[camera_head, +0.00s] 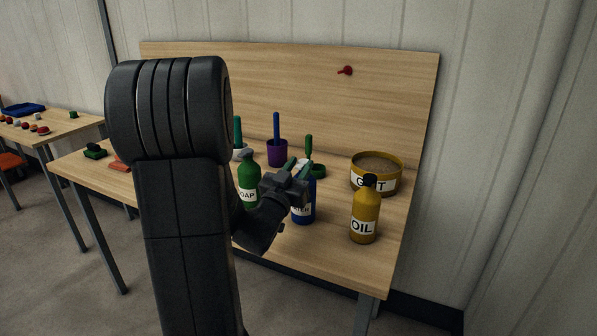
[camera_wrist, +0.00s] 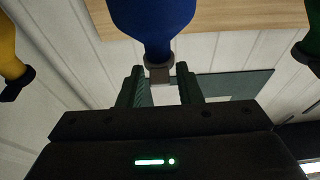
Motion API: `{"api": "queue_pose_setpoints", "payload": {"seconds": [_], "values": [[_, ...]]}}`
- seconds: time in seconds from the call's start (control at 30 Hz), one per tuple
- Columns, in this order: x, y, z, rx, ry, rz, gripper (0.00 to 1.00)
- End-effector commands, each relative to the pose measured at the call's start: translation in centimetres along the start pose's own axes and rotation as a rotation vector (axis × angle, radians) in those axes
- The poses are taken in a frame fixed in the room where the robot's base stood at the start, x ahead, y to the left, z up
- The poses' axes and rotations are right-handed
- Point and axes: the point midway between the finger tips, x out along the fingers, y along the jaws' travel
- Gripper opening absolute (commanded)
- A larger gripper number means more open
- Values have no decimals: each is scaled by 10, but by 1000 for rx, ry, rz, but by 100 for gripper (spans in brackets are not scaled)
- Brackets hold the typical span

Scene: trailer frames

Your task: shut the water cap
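The blue water bottle (camera_head: 308,205) stands upright on the workbench, its label partly covered by my gripper. My gripper (camera_head: 297,170) is at the top of this bottle. In the wrist view, which looks upside down, the bottle (camera_wrist: 153,18) comes in from the top edge with its narrow neck towards my gripper (camera_wrist: 160,84). A grey piece at the end of the neck, seemingly the cap (camera_wrist: 158,73), lies between the two green-grey fingers. The fingers are apart, with a thin gap beside the grey piece. I cannot tell whether the cap is open or closed.
A green soap bottle (camera_head: 249,183) stands left of the water bottle, close to my arm. A yellow oil bottle (camera_head: 365,222) stands to the right, with a yellow tub (camera_head: 377,186) behind it. A purple cup (camera_head: 278,154) is behind. The front right of the bench (camera_head: 345,262) is clear.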

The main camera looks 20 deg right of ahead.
Motion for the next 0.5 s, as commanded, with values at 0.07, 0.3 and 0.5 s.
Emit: {"api": "queue_pose_setpoints", "payload": {"seconds": [0.07, 0.3, 0.5], "values": [[0, 0, 0, 0, 0, 0, 40], [0, 0, 0, 0, 0, 0, 40], [-19, -1, 1, 1, 0, -2, 40]]}}
